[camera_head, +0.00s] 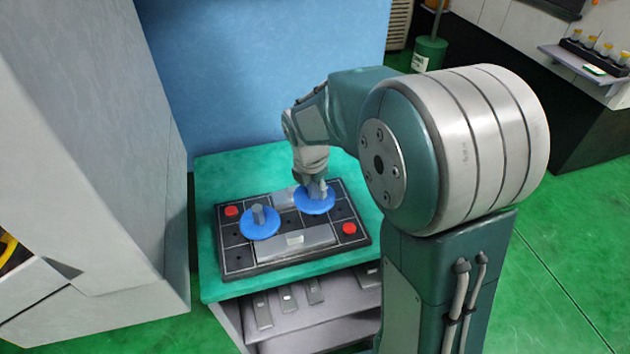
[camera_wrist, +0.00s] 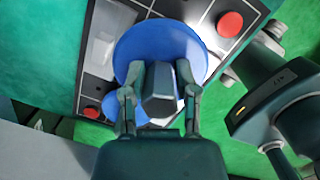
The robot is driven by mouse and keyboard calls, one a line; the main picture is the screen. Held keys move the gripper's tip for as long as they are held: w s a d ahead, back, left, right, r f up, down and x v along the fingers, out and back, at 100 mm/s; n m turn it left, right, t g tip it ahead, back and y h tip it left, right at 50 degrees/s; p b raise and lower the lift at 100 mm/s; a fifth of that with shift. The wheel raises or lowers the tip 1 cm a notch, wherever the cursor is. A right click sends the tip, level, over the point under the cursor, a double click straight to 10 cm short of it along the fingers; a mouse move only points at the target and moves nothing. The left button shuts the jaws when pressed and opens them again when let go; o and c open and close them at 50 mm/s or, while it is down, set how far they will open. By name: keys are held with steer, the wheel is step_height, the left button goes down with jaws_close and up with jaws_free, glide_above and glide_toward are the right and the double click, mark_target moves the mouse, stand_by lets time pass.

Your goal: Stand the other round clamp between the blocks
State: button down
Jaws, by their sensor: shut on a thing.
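My gripper (camera_head: 315,180) is at the right rear of the dark base plate (camera_head: 236,262), shut on the grey post of a blue round clamp (camera_head: 316,206). In the wrist view the fingers (camera_wrist: 160,92) flank the post, with the blue disc (camera_wrist: 160,42) beyond it. The disc looks level and low over the plate; I cannot tell whether it touches. The other round clamp (camera_head: 260,224) stands upright on the plate, to the left. A long grey block (camera_head: 295,243) lies along the front of the plate. Another grey block (camera_head: 284,197) shows at the back, partly hidden by the clamp and gripper.
Red round pieces sit at the plate's left (camera_head: 232,211) and right (camera_head: 349,228). The plate rests on a green-topped stand (camera_head: 215,172) with a grey shelf (camera_head: 320,310) below. A grey cabinet (camera_head: 95,150) rises on the left, and a blue wall (camera_head: 255,70) closes the back.

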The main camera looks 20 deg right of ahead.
steer(key=shift+a+f, duration=0.1)
steer(key=shift+f, duration=2.25)
steer(key=shift+c, duration=1.5)
jaws_free()
steer(key=shift+r, duration=5.5)
